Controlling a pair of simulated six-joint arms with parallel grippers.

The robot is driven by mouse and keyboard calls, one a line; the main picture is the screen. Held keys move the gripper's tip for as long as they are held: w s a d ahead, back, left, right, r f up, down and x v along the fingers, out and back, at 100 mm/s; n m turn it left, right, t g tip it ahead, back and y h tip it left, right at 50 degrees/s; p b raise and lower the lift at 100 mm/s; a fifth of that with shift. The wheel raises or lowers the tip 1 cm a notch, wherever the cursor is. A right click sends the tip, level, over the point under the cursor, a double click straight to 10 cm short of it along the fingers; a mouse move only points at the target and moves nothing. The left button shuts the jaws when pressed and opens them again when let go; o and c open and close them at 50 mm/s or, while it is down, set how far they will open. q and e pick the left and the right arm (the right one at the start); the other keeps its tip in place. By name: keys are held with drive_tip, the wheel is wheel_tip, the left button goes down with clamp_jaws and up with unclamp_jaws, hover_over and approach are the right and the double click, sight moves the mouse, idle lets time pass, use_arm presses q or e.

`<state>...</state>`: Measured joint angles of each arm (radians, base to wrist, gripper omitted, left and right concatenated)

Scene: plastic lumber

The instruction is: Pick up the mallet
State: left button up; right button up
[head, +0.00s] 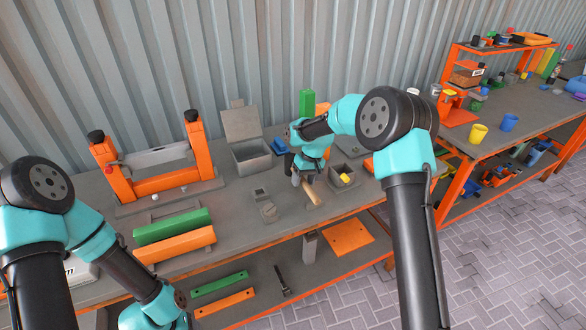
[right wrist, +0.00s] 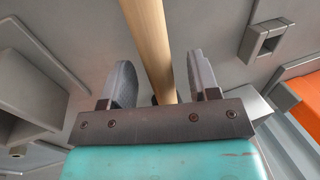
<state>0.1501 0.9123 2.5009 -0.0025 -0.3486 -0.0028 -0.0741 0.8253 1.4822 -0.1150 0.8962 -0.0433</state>
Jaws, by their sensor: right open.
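The mallet shows as a pale wooden handle (head: 314,194) near the front edge of the workbench in the head view. In the right wrist view the handle (right wrist: 148,40) runs down the middle, between the two grey fingers. My right gripper (head: 301,179) is over the handle, pointing down. It is open, with a gap at the fingers on both sides of the wood in its wrist view (right wrist: 161,78). The mallet's head is not clearly seen; my gripper may hide it. My left arm is at the lower left, its gripper out of view.
A grey box with an open lid (head: 251,158) and an orange-posted frame (head: 150,187) stand behind. A small grey bin (head: 343,188) with a yellow piece is close on the right. Green (head: 172,227) and orange (head: 174,245) planks lie front left. A small grey block (head: 268,211) sits nearby.

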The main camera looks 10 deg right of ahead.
drive_tip(key=shift+a+f, duration=0.1)
drive_tip(key=shift+f, duration=0.4)
clamp_jaws()
idle(0.4)
